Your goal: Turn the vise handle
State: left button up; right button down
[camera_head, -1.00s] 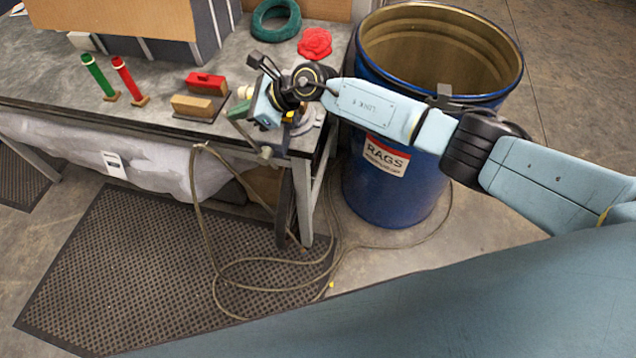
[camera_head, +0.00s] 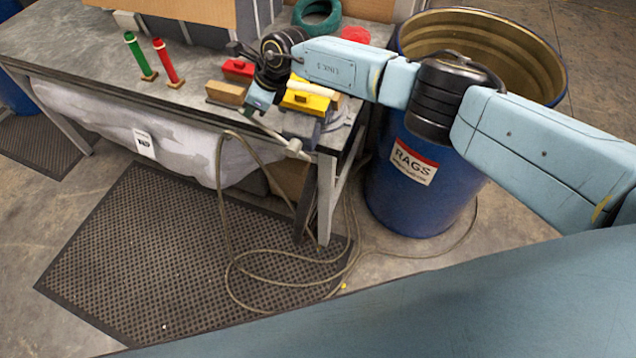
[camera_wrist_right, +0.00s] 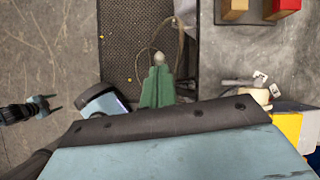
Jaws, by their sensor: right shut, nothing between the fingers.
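The vise (camera_head: 303,126) is grey-blue and sits on the near right corner of the bench, with a yellow block (camera_head: 305,103) at its top. Its handle, a thin bar with a pale ball end (camera_head: 293,146), sticks out past the bench's front edge. My right gripper (camera_head: 259,101) is close to the left of the vise, partly hidden by its wrist. In the right wrist view its green fingers (camera_wrist_right: 157,84) are together and empty, with a pale ball (camera_wrist_right: 160,57) just beyond the tips. Contact is unclear. My left gripper (camera_wrist_right: 48,104) shows small there, fingers apart.
Red-and-wood blocks (camera_head: 226,94) lie left of the vise. Green (camera_head: 140,56) and red (camera_head: 168,62) tubes stand farther left on the bench (camera_head: 90,45). A blue rags drum (camera_head: 400,205) stands right. A loose cord (camera_head: 225,190) hangs over the floor mat (camera_head: 150,250).

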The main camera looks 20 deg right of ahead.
pick_arm(q)
jog(key=shift+w, duration=0.35)
pick_arm(e)
jog(key=shift+a, duration=0.1)
pick_arm(q)
jog(key=shift+s+r, duration=0.1)
pick_arm(e)
jog(key=shift+r, duration=0.1)
jog(key=shift+r+p, duration=0.25)
jog(key=shift+p, duration=0.1)
pick_arm(q)
jog(key=shift+s+f+b, duration=0.25)
jog(key=shift+f+b, duration=0.9)
jog(key=shift+b, duration=0.25)
pick_arm(e)
jog(key=w+a+r, duration=0.3)
jog(key=w+r, duration=0.1)
jog(key=r, duration=0.5)
jog(key=shift+r, duration=0.4)
